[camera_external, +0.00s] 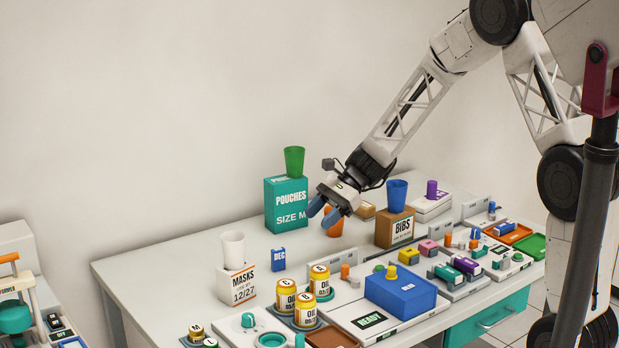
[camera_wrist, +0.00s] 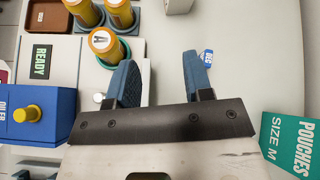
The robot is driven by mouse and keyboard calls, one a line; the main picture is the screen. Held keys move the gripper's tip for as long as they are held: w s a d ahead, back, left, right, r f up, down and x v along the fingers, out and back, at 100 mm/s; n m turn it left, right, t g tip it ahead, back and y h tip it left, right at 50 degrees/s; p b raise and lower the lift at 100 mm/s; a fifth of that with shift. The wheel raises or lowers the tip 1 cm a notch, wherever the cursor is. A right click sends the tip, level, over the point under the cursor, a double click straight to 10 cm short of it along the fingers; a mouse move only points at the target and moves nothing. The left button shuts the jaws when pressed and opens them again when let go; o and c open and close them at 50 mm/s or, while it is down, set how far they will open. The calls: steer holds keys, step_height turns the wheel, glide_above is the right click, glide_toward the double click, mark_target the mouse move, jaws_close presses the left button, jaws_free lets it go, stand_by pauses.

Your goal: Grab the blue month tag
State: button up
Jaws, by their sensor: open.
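The blue month tag (camera_external: 278,259) reads "DEC" and stands on the white table, between the masks box and the pouches box. In the wrist view the tag (camera_wrist: 208,56) shows at the tip of the right-hand finger, partly hidden by it. My gripper (camera_external: 324,212) is above the table, to the right of the tag and higher than it in the outside view. Its two blue fingers are apart, with nothing between them, as the wrist view (camera_wrist: 160,75) also shows.
The green pouches box (camera_external: 287,216) carries a green cup. The masks box (camera_external: 238,288) carries a white cup. An orange cup (camera_external: 333,223) is close behind my fingers. Yellow jars (camera_external: 304,308) and a blue oiler box (camera_external: 400,294) stand nearer the front. Table around the tag is mostly clear.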

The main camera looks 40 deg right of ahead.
mark_target(279, 249)
steer(key=w+f+m, duration=0.1)
steer(key=w+f, duration=0.2)
steer(key=w+f+m+t+y, duration=0.1)
steer(key=w+f+m, duration=0.1)
steer(key=w+f, duration=0.1)
steer(key=w+f+m+y, duration=0.1)
steer(key=w+f, duration=0.2)
steer(key=shift+a+f+t, duration=0.25)
steer(key=shift+a+t, duration=0.05)
steer(key=shift+a, duration=0.05)
steer(key=shift+a, duration=0.1)
steer(key=shift+x, duration=1.2)
steer(key=shift+a, duration=0.1)
steer(key=shift+x, duration=2.5)
steer(key=shift+r, duration=0.1)
jaws_close()
